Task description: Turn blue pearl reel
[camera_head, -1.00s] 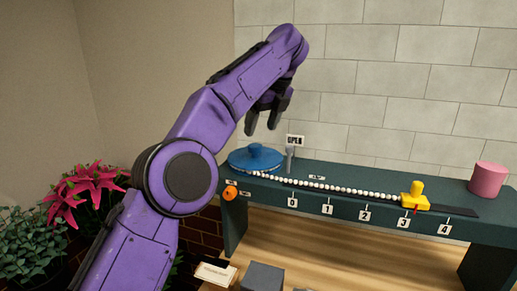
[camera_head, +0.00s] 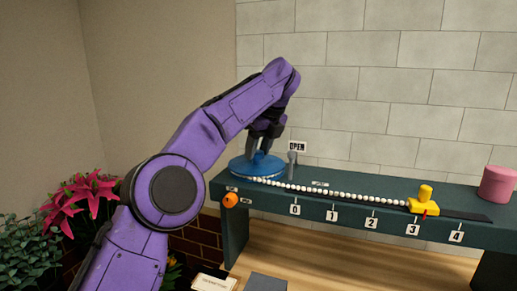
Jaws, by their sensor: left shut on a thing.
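The blue pearl reel (camera_head: 243,171) is a flat round disc with a raised middle knob, at the left end of the dark green bench top. My left gripper (camera_head: 262,153) points down over it, shut on the reel's knob, which its fingers partly hide. A string of white pearls (camera_head: 340,194) runs from the reel to the right along the bench. It ends at a yellow slider (camera_head: 423,205) with a red pointer near mark 3. My right gripper is not in view.
A grey lever (camera_head: 291,165) stands beside the reel under an OPEN sign (camera_head: 297,146). An orange knob (camera_head: 230,200) is on the bench front. A pink cylinder (camera_head: 497,184) stands at the right end. Pink flowers (camera_head: 78,203) are at the left.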

